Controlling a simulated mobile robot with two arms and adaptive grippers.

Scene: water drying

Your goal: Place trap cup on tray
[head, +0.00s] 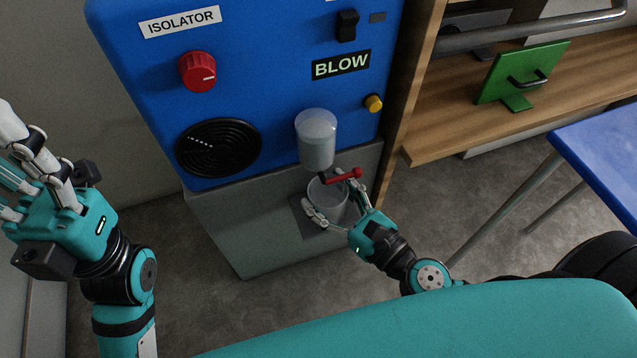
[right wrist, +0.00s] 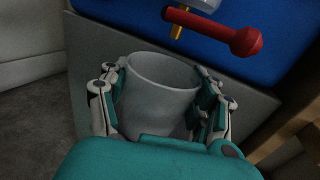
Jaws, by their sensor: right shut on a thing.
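The trap cup, a grey translucent open-topped cup (head: 327,200), stands upright between the fingers of my right gripper (head: 337,208), in front of the grey lower cabinet and below the clear bowl. In the right wrist view the cup (right wrist: 160,98) is gripped from both sides by the fingers (right wrist: 162,105), and its inside looks empty. A dark square plate (head: 298,209) shows partly behind the cup; I cannot tell whether they touch. My left gripper (head: 22,165) is raised at the left edge, open and empty, partly cut off. I cannot identify a tray with certainty.
A red valve handle (head: 343,176) sits just above the cup, under the clear bowl (head: 316,142) on the blue machine (head: 270,95). A wooden shelf (head: 440,142) with a green plate (head: 520,75) and a blue-topped metal-legged table (head: 603,140) are at the right. Floor between is free.

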